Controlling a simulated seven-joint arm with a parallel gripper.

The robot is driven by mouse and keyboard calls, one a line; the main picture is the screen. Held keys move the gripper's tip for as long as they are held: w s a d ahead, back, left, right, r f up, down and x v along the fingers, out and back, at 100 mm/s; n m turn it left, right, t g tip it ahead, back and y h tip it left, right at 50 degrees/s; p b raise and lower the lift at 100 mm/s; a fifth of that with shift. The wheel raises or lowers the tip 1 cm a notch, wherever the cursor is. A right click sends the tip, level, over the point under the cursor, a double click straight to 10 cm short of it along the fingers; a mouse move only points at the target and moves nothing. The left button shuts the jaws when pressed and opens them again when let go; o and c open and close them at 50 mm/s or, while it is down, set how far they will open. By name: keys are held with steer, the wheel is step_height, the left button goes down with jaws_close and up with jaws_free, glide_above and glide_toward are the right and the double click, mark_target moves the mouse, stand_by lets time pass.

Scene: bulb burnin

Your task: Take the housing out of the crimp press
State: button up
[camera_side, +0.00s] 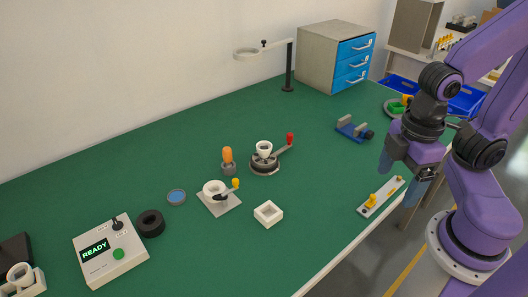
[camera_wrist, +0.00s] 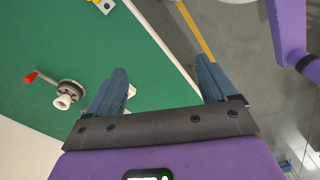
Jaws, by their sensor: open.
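A white cup-shaped housing (camera_side: 264,148) sits upright in a round dark-grey press (camera_side: 262,168) whose lever ends in a red knob (camera_side: 290,138). This looks like the crimp press. In the wrist view the housing (camera_wrist: 62,101) and the press (camera_wrist: 73,88) show at the left, with the red knob pointing away left. The lever lies out to one side of the housing. My gripper (camera_side: 403,175) is open and empty, high at the table's right edge and well apart from the press. Its two fingers also show in the wrist view (camera_wrist: 162,70).
An orange-topped tool (camera_side: 228,160) stands close left of the press. A white ring fixture with a yellow knob (camera_side: 214,190) and a white square tray (camera_side: 268,214) are in front. A lamp-like stand (camera_side: 288,75) is behind.

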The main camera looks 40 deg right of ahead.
steer(key=w+a+r+m, duration=0.2)
steer(key=w+a+m, duration=0.3)
steer(key=w+m, duration=0.45)
steer(key=m, duration=2)
glide_above(264, 147)
step_height(264, 147, down, 5)
steer(key=f, duration=0.7)
steer(key=s+f, duration=0.1)
steer(key=f, duration=0.2)
steer(key=shift+a+f, duration=0.35)
steer(key=shift+w+d+f, duration=0.1)
steer(key=shift+f, duration=1.4)
steer(key=shift+w+d+f, duration=0.1)
steer(key=shift+f, duration=1.35)
steer(key=shift+a, duration=0.1)
steer(key=c, duration=1.2)
steer(key=shift+r, duration=0.1)
